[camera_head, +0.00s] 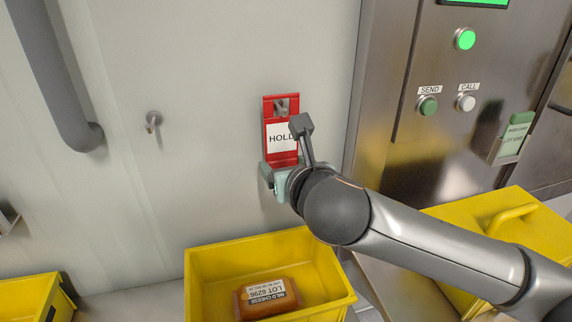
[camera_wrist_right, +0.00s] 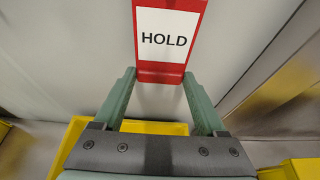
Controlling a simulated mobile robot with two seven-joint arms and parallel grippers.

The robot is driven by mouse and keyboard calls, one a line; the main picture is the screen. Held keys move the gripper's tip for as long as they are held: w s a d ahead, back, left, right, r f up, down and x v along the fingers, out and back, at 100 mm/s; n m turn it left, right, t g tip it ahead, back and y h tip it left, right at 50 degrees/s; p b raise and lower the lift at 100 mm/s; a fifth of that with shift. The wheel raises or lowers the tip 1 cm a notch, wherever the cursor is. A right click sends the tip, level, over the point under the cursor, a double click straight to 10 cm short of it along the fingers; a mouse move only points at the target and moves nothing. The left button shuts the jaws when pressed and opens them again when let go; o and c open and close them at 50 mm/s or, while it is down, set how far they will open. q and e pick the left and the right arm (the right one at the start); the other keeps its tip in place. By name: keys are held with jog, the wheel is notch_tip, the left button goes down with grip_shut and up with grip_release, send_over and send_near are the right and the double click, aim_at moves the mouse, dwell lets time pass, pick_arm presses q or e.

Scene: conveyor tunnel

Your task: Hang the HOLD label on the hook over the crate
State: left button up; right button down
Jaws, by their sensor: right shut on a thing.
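The HOLD label (camera_head: 282,140) is a red tag with a white panel, upright against the pale wall above a yellow crate (camera_head: 209,279). A small metal hook (camera_head: 281,104) shows at the opening in its top; I cannot tell whether the tag bears on it. My right gripper (camera_head: 280,172) is shut on the label's lower end. In the right wrist view, the label (camera_wrist_right: 168,38) rises from between the two green fingertips (camera_wrist_right: 160,76). A wrapped cheese block (camera_head: 267,298) marked with a lot number lies in the crate. My left gripper is not in view.
Another hook (camera_head: 152,121) on the wall at left is empty. A steel panel (camera_head: 440,60) with SEND and CALL buttons stands at right, with a green label (camera_head: 516,131) in a holder. Another yellow crate (camera_head: 30,296) is at lower left. A thick grey pipe (camera_head: 55,75) runs at upper left.

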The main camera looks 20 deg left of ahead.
jog(key=shift+f+b, duration=0.35)
jog(key=shift+f, duration=0.5)
dwell(0.3)
grip_release()
jog(key=v, duration=1.2)
jog(key=shift+s+b, duration=0.25)
jog(key=shift+b, duration=0.1)
jog(key=shift+d+r, duration=0.1)
jog(key=shift+d, duration=0.05)
